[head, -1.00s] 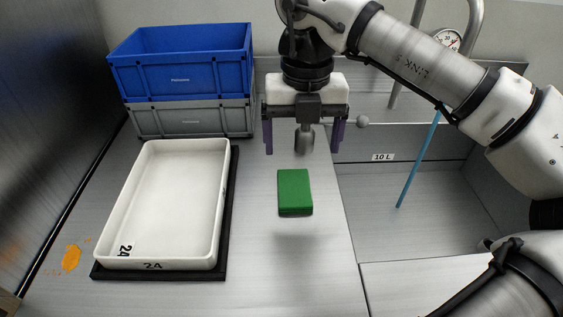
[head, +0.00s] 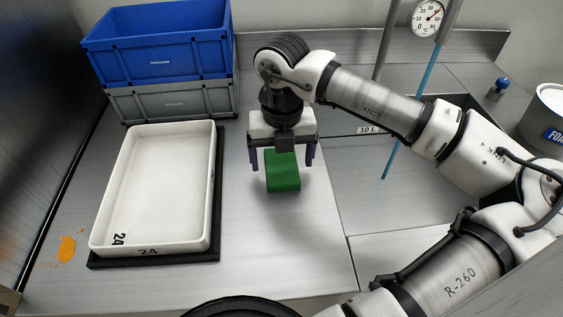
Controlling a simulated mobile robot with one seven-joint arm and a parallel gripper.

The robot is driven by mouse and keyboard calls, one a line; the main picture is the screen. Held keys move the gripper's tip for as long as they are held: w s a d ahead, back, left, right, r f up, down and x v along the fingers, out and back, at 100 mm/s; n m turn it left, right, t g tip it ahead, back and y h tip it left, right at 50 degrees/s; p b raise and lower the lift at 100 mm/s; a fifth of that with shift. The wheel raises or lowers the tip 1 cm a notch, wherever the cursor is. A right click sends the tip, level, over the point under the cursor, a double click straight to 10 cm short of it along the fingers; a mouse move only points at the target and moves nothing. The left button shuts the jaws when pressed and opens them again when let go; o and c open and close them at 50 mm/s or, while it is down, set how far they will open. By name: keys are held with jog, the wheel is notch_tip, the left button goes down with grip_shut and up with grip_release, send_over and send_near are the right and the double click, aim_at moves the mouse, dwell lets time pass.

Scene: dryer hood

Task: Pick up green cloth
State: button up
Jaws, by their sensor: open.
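The green cloth (head: 284,178) is a small folded block lying on the metal worktop, right of the white tray. My gripper (head: 282,168) is open, pointing down, with one purple finger to the left of the cloth and one to the right. The gripper body hides the far end of the cloth. I cannot tell whether the fingers touch the cloth or how far above the worktop the tips are.
A white tray (head: 101,231) marked 24 sits on a black base at left. A blue crate (head: 160,55) stands on a grey crate (head: 175,102) behind it. A blue rod (head: 407,120) and a sink (head: 395,205) are at right. An orange stain (head: 67,249) marks the worktop at left.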

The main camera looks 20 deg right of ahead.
aim_at(282, 168)
jog(key=shift+f, duration=1.1)
jog(key=c, duration=1.1)
jog(key=shift+o, duration=0.2)
jog(key=shift+r, duration=0.1)
notch_tip(282, 168, up, 20)
jog(key=b, duration=0.2)
